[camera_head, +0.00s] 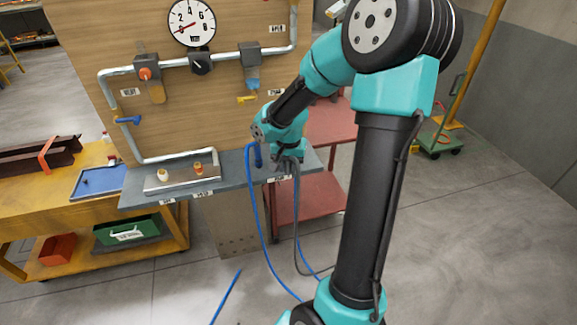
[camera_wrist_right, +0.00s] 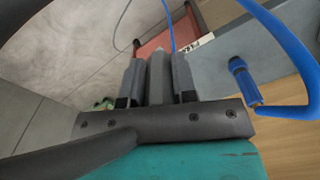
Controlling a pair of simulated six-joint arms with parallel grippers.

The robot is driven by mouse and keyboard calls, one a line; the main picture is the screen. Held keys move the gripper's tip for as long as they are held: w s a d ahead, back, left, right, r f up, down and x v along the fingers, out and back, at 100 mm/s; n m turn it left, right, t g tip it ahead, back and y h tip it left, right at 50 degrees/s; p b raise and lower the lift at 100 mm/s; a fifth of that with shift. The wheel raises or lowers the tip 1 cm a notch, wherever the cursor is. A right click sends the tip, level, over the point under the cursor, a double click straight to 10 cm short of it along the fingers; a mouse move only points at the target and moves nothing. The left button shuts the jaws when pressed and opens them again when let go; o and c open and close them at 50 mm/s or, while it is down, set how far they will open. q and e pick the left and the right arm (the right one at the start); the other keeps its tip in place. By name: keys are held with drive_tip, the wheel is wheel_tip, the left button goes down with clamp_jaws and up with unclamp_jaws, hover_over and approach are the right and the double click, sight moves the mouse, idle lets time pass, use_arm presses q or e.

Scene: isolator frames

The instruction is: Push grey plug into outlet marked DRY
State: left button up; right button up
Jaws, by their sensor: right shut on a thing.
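My right gripper (camera_wrist_right: 157,82) is shut on the grey plug (camera_wrist_right: 158,75), which sits between its two fingers in the right wrist view. In the head view the right gripper (camera_head: 287,163) is over the right end of the grey shelf (camera_head: 225,178), and a grey cable (camera_head: 297,215) hangs below it. The plug tip and any outlet under it are hidden, so I cannot tell whether the plug is in an outlet. A small white label (camera_wrist_right: 193,46) is on the shelf edge near the fingers; I cannot read it surely. My left gripper is not in view.
A blue plug (camera_wrist_right: 240,72) with a blue cable (camera_wrist_right: 285,40) stands on the shelf beside the gripper. A tray (camera_head: 180,178) with two small knobs is on the shelf's left. A wooden panel with pipes and a gauge (camera_head: 191,22) rises behind. A red cart (camera_head: 325,190) stands right.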

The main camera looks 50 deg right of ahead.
drive_tip(key=shift+r, duration=1.7)
